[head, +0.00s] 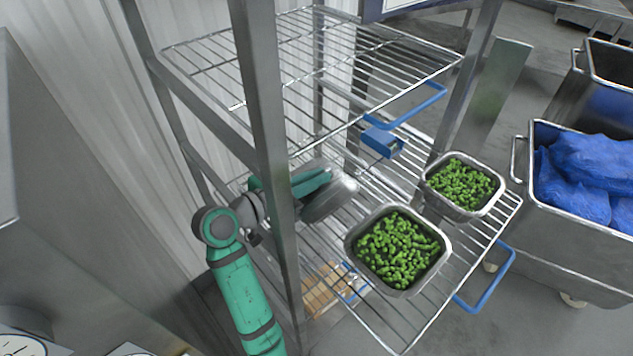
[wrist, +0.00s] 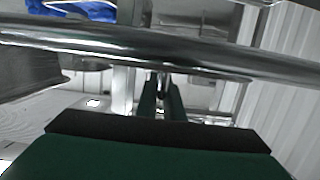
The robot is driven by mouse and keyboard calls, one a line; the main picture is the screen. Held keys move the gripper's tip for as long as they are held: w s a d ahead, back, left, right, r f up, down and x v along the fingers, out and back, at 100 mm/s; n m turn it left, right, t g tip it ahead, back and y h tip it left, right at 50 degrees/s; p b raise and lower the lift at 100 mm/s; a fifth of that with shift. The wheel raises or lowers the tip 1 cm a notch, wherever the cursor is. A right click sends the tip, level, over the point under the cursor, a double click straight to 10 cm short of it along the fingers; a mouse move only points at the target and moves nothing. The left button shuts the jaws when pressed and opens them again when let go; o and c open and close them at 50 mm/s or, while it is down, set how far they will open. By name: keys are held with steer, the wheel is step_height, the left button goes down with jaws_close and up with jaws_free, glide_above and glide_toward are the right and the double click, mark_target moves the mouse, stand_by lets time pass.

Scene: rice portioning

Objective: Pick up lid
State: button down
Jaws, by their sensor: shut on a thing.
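A shiny round steel lid (head: 332,200) is in the head view, just left of the two food pans, above the lower wire shelf. My gripper (head: 322,178) reaches in behind the rack's front post and is shut on the lid. In the wrist view, the lid (wrist: 100,42) is a bright metal band across the upper part. The narrow fingers (wrist: 161,98) are closed on a small part below it. The post hides part of my wrist in the head view, and I cannot tell whether the lid touches the shelf.
Two steel pans of green vegetables, a near one (head: 350,250) and a farther one (head: 497,205), stand on the lower wire shelf (head: 415,330). The upper shelf (head: 300,60) is empty. The steel post (head: 262,110) stands close to my arm. A steel cart (head: 570,245) holds blue bags.

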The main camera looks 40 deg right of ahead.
step_height(320, 180, up, 10)
stand_by(0.5)
stand_by(0.4)
